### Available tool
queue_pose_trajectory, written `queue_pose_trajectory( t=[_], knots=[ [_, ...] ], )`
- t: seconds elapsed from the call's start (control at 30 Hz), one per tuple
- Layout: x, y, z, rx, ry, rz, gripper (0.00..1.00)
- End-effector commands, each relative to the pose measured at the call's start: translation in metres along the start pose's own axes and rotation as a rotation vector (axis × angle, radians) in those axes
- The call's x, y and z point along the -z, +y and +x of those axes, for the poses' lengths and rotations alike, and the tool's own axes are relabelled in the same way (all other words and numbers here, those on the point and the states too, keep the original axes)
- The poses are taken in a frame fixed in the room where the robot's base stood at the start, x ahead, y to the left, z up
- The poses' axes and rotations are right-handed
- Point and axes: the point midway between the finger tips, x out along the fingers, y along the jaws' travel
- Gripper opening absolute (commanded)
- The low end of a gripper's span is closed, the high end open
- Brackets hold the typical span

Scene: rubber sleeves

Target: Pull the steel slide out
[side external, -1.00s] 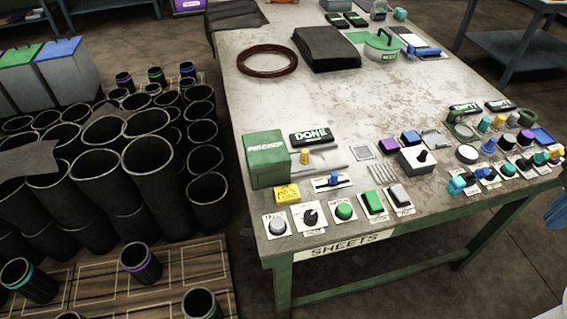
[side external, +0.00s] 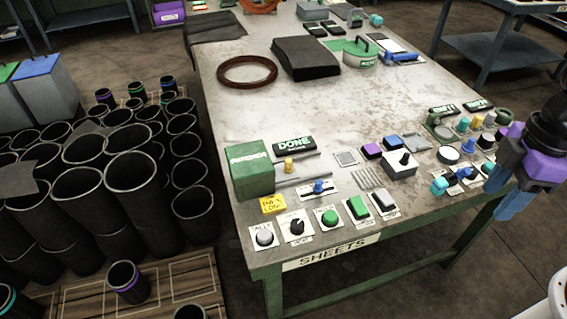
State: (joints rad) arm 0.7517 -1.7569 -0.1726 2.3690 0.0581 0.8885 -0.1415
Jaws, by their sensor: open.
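A flat grey steel strip (side external: 309,167) lies on the table at the right side of a green box (side external: 250,172), with a yellow knob (side external: 289,164) by its left part. It looks like the steel slide; whether its left end runs into the box is unclear. A blue-knobbed slider on a white plate (side external: 318,188) sits just in front of it. My gripper (side external: 500,195), purple with blue fingers, is open and empty at the right edge of the table, well to the right of the strip and apart from it.
Buttons and knobs on white plates (side external: 330,217) line the front edge. Black tubes (side external: 120,175) stand at left. The table's middle is clear.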

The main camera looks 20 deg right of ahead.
Motion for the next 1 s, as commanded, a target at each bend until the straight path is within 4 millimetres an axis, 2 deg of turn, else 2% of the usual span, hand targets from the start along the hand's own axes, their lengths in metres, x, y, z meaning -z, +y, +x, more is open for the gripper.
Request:
queue_pose_trajectory(
  t=[0.03, 0.1, 0.37, 0.5, 0.8, 1.0],
  knots=[
    [0.019, 0.007, 0.001, 0.008, 0.008, -0.001, 0.47],
    [0.044, 0.017, 0.001, 0.020, 0.024, -0.006, 0.47],
    [0.131, 0.062, 0.009, 0.050, 0.092, -0.027, 0.47],
    [0.174, 0.091, 0.016, 0.054, 0.133, -0.037, 0.47],
    [0.250, 0.162, 0.040, 0.041, 0.224, -0.054, 0.47],
    [0.284, 0.210, 0.060, 0.014, 0.281, -0.064, 0.47]
  ],
)
